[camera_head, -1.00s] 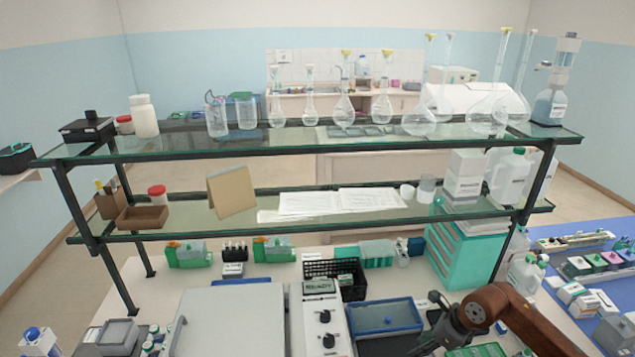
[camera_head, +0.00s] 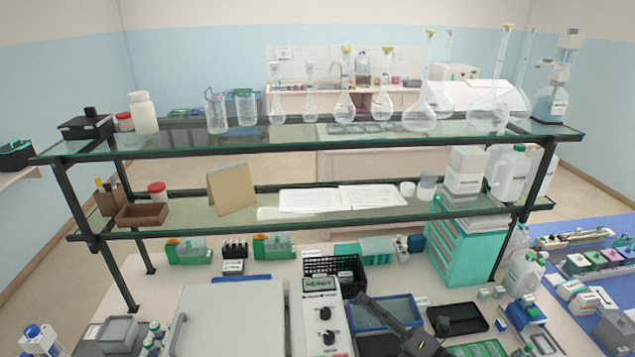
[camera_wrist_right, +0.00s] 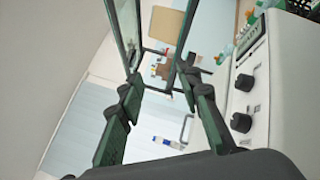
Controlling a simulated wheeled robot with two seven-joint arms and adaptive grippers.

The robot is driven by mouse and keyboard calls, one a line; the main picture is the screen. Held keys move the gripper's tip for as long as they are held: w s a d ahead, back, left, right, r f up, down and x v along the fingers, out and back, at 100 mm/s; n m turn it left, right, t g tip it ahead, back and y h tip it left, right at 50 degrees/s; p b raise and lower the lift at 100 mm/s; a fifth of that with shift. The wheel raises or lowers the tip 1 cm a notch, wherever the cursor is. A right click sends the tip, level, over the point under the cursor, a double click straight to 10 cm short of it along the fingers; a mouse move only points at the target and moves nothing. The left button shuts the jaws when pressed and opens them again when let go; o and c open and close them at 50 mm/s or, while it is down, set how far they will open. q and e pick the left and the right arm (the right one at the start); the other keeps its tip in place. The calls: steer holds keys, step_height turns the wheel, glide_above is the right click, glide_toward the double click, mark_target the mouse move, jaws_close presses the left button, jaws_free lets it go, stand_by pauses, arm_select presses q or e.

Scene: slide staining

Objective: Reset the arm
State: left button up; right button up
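My right gripper (camera_head: 388,318) is low in the head view, a dark shape over the near part of the blue tray (camera_head: 420,301), just right of the white device with two knobs (camera_head: 318,318). In the right wrist view, my right gripper (camera_wrist_right: 160,85) has its two green-and-black fingers spread apart, with nothing between them. The same device stands to the right of the fingers in that view (camera_wrist_right: 268,85). My left arm and gripper are not in the head view.
A two-tier glass rack (camera_head: 300,143) with flasks spans the bench. A black basket (camera_head: 318,264) stands behind the device. A grey box (camera_head: 230,315) is left of it. A teal drawer cabinet (camera_head: 468,250) and a black tray (camera_head: 457,318) are to the right.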

steer(key=w+d+f+m+t+h, duration=0.1)
steer(key=d+f+m+t+h, duration=0.15)
steer(key=d+m+h, duration=0.5)
steer(key=w+d+f+m+t+h, duration=0.1)
steer(key=d+f+m+t+h, duration=0.2)
steer(key=d+m, duration=0.6)
steer(key=s+d+f+m+g+h, duration=0.35)
steer(key=s+d+f+m, duration=0.2)
steer(key=f, duration=0.35)
steer(key=s+d+f+m+g+h, duration=0.35)
steer(key=s+f+m, duration=0.2)
steer(key=f, duration=0.35)
steer(key=s+a+f+m+g+y, duration=0.1)
steer(key=s+f+m+g, duration=0.25)
steer(key=s+f, duration=0.55)
steer(key=s+a+f+m+g+y, duration=0.15)
steer(key=s+f+g, duration=0.35)
steer(key=s, duration=0.8)
step_height(320, 180, down, 32)
steer(key=a+g+b, duration=0.1)
steer(key=b, duration=0.3)
steer(key=s+f+g+b, duration=0.1)
steer(key=s+f+b, duration=0.2)
steer(key=s+f, duration=1.7)
step_height(320, 180, down, 2)
steer(key=shift+s+a+f+n+g, duration=0.2)
steer(key=shift+f+n+g, duration=0.05)
steer(key=shift+n+g, duration=0.1)
